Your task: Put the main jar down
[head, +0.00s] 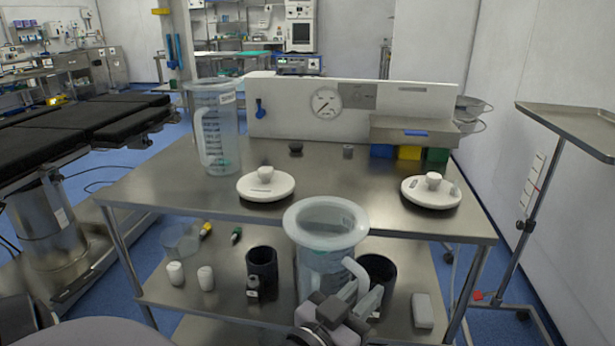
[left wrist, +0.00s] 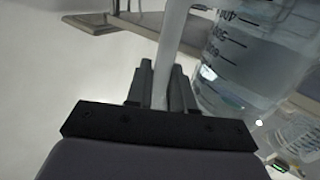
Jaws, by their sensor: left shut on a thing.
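A clear jar with a wide pale rim (head: 325,228), which I take to be the main jar, is held upright in front of the steel table's (head: 330,185) front edge. My left gripper (head: 352,302) is shut on its handle, low in the head view. In the left wrist view, the pale handle runs between the fingers (left wrist: 162,82), and the jar body (left wrist: 255,60) with dark graduation marks is to the right. The jar's base is hidden in the head view. A second clear graduated jar (head: 222,130) stands on the table's left side. My right gripper is not seen.
Two white lids (head: 265,188) (head: 430,194) lie on the table top, with free room between them. A white gauge panel (head: 290,108) stands at the back. The lower shelf (head: 215,258) carries black cups (head: 262,265) and small white containers (head: 175,274). A tray stand (head: 575,125) is at right.

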